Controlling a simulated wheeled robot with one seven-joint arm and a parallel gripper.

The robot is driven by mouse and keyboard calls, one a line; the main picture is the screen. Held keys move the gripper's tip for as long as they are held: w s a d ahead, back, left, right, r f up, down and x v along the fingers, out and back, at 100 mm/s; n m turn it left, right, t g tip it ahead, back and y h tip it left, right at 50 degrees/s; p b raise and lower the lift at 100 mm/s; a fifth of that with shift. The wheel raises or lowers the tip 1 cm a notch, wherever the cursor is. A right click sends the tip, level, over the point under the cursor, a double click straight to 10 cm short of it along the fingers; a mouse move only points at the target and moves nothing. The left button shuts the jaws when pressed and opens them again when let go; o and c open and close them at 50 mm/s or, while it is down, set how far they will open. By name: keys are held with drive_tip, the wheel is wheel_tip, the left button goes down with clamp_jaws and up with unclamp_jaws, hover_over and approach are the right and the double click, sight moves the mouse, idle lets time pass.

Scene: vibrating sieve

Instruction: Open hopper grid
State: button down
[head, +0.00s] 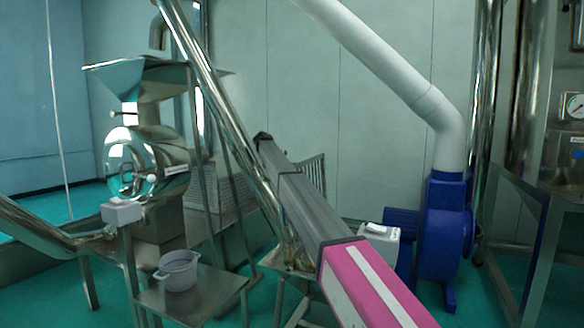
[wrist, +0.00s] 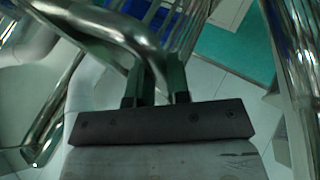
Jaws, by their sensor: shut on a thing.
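In the wrist view my gripper (wrist: 158,80) has its two dark green fingers closed around a bent, shiny metal tube (wrist: 122,28). The tube runs in from the upper left and bends down between the fingers. Metal bars (wrist: 178,16) show behind it at the top. In the head view a small barred metal grid (head: 314,172) stands tilted just behind my arm, partly covered by it. My fingers are hidden in the head view. I cannot tell whether the held tube joins the grid. The hopper below is mostly hidden by my arm.
A long slanting steel pipe (head: 222,105) passes left of my arm. A blue blower (head: 445,228) with a white duct (head: 390,65) stands to the right. A steel mill (head: 145,165) and a white pot (head: 179,271) on a stand are at the left.

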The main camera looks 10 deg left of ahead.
drive_tip(key=shift+h, duration=0.7)
drive_tip(key=shift+w+a+f, duration=0.2)
drive_tip(key=shift+a+f, duration=0.1)
drive_tip(key=shift+a, duration=0.55)
drive_tip(key=shift+w+a+f, duration=0.2)
drive_tip(key=shift+a+f, duration=0.15)
drive_tip(key=shift+a, duration=0.45)
drive_tip(key=shift+w+a+f, duration=0.2)
drive_tip(key=shift+a+f, duration=0.1)
drive_tip(key=shift+a, duration=0.55)
drive_tip(key=c, duration=1.1)
unclamp_jaws()
drive_tip(key=shift+r, duration=0.1)
drive_tip(key=shift+w+r, duration=0.1)
drive_tip(key=v, duration=1)
drive_tip(key=shift+a+r, duration=0.2)
drive_tip(key=shift+a, duration=0.15)
